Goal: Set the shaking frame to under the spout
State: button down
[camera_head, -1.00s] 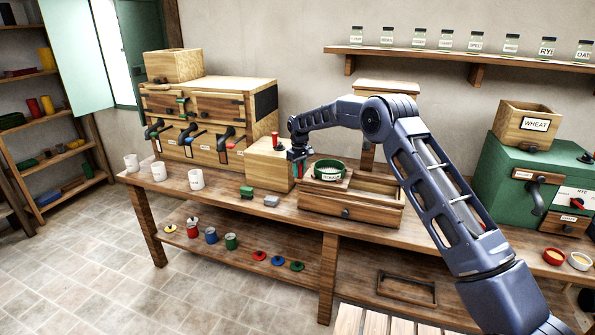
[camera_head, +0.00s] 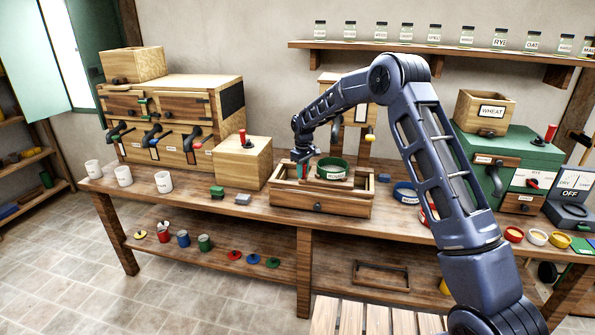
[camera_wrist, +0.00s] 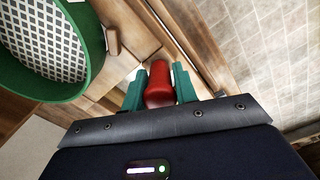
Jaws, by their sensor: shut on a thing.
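The shaking frame (camera_head: 345,182) is a wooden slide on top of an open wooden box (camera_head: 318,204) on the bench. It carries a green-rimmed sieve (camera_head: 332,168), which shows its mesh in the wrist view (camera_wrist: 50,45). My gripper (camera_head: 303,160) is at the left side of the sieve. In the wrist view its green fingers are shut on a red knob (camera_wrist: 159,85). A wooden stand (camera_head: 357,118) with a yellow knob rises behind the box. My arm hides part of it, and I cannot make out the spout clearly.
A wooden block with a red knob (camera_head: 243,163) stands left of the box. White cups (camera_head: 124,176) are at the bench's left. A blue ring (camera_head: 405,193) lies to the right, near the green mill (camera_head: 510,150). A shelf of jars (camera_head: 450,50) hangs above.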

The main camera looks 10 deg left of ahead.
jog(key=shift+d, duration=0.3)
jog(key=c, duration=1.2)
grip_release()
jog(key=shift+r, duration=0.1)
jog(key=shift+r, duration=0.25)
notch_tip(320, 180, up, 9)
jog(key=shift+r, duration=0.6)
